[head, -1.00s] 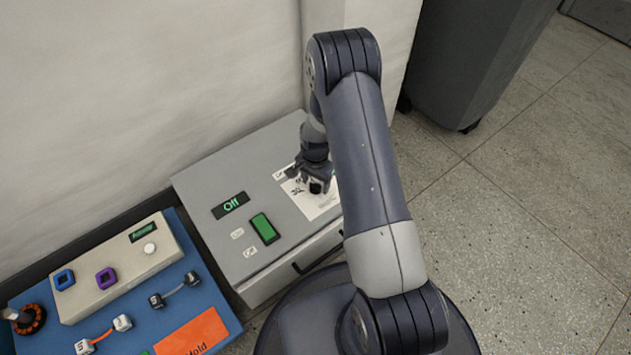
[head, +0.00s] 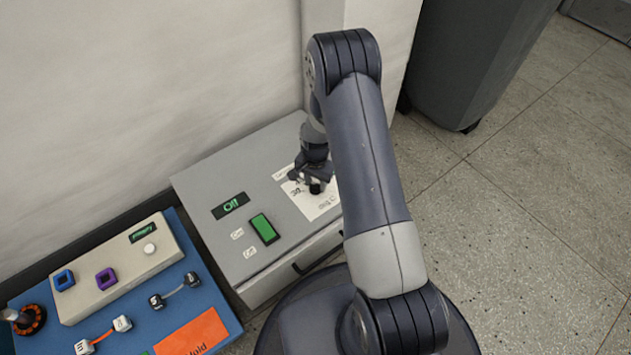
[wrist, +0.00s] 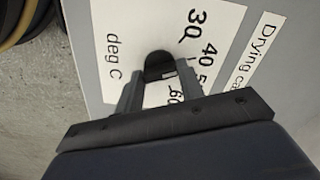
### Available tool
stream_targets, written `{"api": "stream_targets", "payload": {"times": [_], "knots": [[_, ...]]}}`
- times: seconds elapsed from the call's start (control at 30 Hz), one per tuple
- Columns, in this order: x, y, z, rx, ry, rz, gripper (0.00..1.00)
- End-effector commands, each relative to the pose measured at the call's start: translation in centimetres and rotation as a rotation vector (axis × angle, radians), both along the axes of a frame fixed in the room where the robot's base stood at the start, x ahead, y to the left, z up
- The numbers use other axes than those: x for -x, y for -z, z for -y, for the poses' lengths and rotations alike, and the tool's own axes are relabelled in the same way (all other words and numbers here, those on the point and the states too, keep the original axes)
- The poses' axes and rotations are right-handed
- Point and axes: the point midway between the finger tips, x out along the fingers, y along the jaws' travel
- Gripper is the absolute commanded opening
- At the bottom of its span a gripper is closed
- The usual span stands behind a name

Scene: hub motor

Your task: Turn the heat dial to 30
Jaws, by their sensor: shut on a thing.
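The heat dial is a small black knob (wrist: 157,63) on a white label card (wrist: 122,22) printed with 30, 40, more numbers and "deg C". The card also shows in the head view (head: 322,208), on top of the grey drying cabinet (head: 200,180). My gripper (wrist: 158,84) is shut on the knob, one finger on each side, and it shows in the head view (head: 314,184) over the card. In the wrist view the knob's rounded end lies near the 30. Its pointer mark is not clear, so I cannot tell its exact setting.
At lower left is a blue bench (head: 165,318) with a control box and small parts. A wall stands behind, and a dark bin (head: 465,60) stands at the back right.

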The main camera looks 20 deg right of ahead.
Motion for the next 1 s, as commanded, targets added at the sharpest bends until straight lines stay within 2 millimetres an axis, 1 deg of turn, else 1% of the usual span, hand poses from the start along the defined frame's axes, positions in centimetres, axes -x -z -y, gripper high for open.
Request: {"api": "stream_targets", "payload": {"times": [0.6, 0.8, 1.0], "knots": [[0.02, -0.02, -0.01, 0.0, -0.461, -0.001, 0.14], [0.03, -0.02, -0.01, -0.001, -0.559, -0.001, 0.14], [0.03, -0.02, -0.01, -0.001, -0.608, -0.001, 0.14]]}}
